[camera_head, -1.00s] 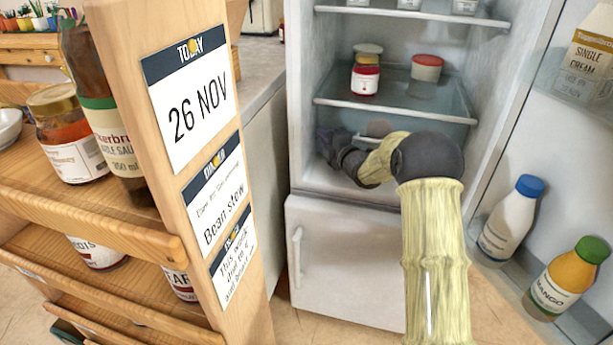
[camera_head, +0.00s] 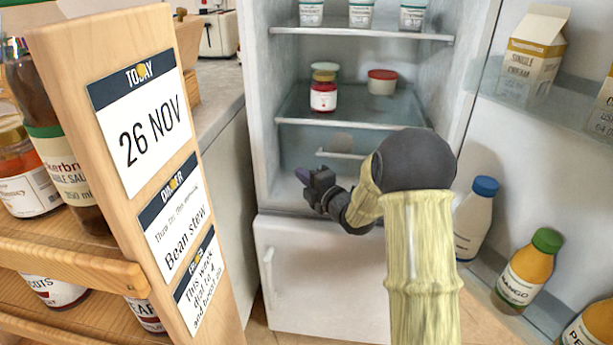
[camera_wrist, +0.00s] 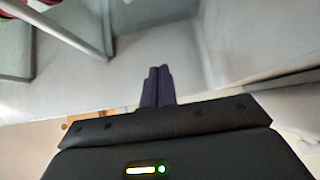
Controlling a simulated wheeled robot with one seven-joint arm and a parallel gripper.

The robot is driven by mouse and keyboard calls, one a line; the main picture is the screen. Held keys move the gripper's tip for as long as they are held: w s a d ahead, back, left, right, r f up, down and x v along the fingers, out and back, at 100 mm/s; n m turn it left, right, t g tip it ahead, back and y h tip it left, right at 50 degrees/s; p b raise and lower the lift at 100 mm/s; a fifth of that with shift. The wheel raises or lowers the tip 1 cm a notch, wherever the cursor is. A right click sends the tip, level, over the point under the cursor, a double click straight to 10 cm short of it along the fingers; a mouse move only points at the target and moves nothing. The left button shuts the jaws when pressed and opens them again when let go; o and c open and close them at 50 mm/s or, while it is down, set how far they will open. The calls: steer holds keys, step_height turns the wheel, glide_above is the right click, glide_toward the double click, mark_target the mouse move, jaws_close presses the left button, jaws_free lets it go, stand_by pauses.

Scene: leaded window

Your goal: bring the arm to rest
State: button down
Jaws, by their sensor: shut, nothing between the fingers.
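My gripper (camera_head: 304,175) is at the front of the fridge's lower compartment, left of its middle, below the glass shelf. Its dark fingers lie side by side, shut and empty, in the wrist view (camera_wrist: 157,85). My arm reaches up from the bottom of the head view and bends left towards the fridge (camera_head: 262,130). The pale inner wall and floor of the fridge lie just beyond the fingertips in the wrist view. My arm hides part of the lower compartment's right side.
A red-labelled jar (camera_head: 323,92) and a red-lidded tub (camera_head: 382,82) stand on the glass shelf. The open fridge door at right holds a blue-capped bottle (camera_head: 474,220), a mango bottle (camera_head: 528,272) and a cream carton (camera_head: 533,55). A wooden rack (camera_head: 75,265) stands close at left.

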steer(key=shift+s+d, duration=0.3)
steer(key=shift+s, duration=0.25)
steer(key=shift+w, duration=0.1)
steer(key=shift+w+d, duration=0.1)
steer(key=shift+m+h, duration=0.3)
steer(key=shift+s+d+m+h, duration=0.15)
steer(key=shift+s+m+h, duration=0.25)
steer(key=shift+m, duration=0.1)
steer(key=s+d+f+m+g+h+p, duration=0.1)
steer(key=s+d+f+m+g+h, duration=0.2)
steer(key=s+m, duration=0.55)
steer(key=s+d+f+m+g+h+p, duration=0.1)
steer(key=s+d+m+g+h, duration=0.15)
steer(key=s+m+g, duration=0.65)
steer(key=s+d+f+m+h, duration=0.25)
steer(key=s+m, duration=0.25)
steer(key=s, duration=0.9)
step_height(320, 180, up, 39)
steer(key=p, duration=3.8)
steer(key=shift+s+d+f+g, duration=0.15)
steer(key=shift+s+d+g, duration=0.05)
steer(key=shift+d+g, duration=0.1)
